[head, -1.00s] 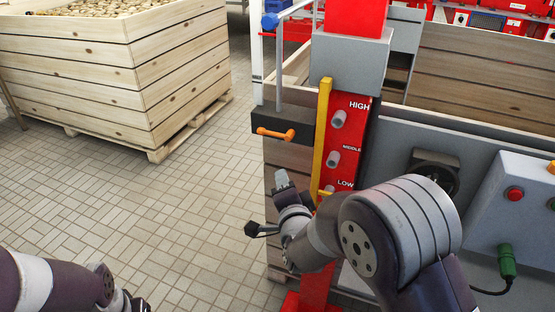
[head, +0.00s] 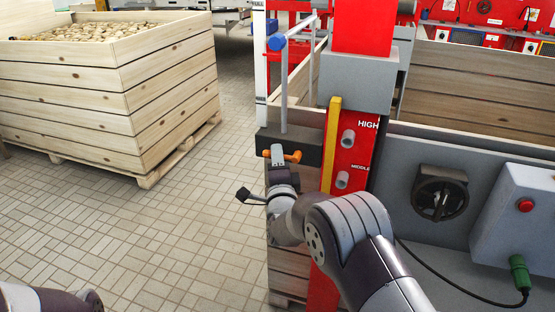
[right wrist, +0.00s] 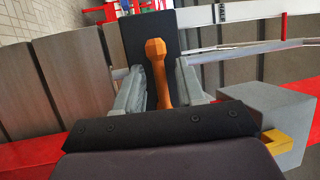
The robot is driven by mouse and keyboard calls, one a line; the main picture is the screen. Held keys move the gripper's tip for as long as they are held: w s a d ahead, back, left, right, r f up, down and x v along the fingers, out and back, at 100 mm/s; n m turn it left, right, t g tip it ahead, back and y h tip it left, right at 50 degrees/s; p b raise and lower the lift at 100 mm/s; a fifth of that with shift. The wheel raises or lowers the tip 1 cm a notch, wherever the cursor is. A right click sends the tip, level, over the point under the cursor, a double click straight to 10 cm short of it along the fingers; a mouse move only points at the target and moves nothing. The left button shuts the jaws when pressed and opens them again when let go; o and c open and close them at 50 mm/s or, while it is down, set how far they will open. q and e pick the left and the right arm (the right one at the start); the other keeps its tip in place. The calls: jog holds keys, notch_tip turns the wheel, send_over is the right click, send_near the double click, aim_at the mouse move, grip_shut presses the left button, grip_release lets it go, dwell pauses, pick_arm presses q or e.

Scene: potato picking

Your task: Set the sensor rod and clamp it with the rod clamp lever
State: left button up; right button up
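The orange rod clamp lever (head: 293,157) sits on the front of the dark clamp block (head: 312,146), left of the yellow strip. A thin grey upright rod (head: 284,90) with a blue piece (head: 277,42) near its top rises from the block. My right gripper (head: 278,156) is at the lever. In the right wrist view, the lever (right wrist: 158,70) stands between the two spread fingers (right wrist: 160,88), with gaps on both sides. My left forearm shows at the lower left of the head view; its gripper is out of view.
A red plate (head: 350,150) marked HIGH and MIDDLE carries grey pegs. A black rotary knob (head: 441,194) and a grey box with a red button (head: 525,205) stand to the right. A wooden crate (head: 110,110) of potatoes is at the left, with open floor between.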

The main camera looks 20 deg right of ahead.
grip_shut()
jog(key=shift+f+n, duration=0.1)
jog(key=shift+n, duration=0.2)
jog(key=shift+s+d+f+n+g+h+p, duration=0.1)
jog(key=shift+s+d+f+n+g+p, duration=0.5)
jog(key=shift+n+g+p, duration=0.9)
jog(key=shift+s+d+f+n+g+h+p, duration=0.15)
jog(key=shift+d+f+n+g+p, duration=0.45)
jog(key=shift+n+p, duration=1.65)
jog(key=shift+s+d+f+n+g+h+p, duration=0.1)
jog(key=shift+s+d+f+n+g+p, duration=0.25)
jog(key=shift+f+n+g+p, duration=1.5)
jog(key=shift+s+r+n+t+b, duration=0.1)
jog(key=shift+r+n+t+b, duration=0.6)
jog(key=shift+r+n, duration=0.2)
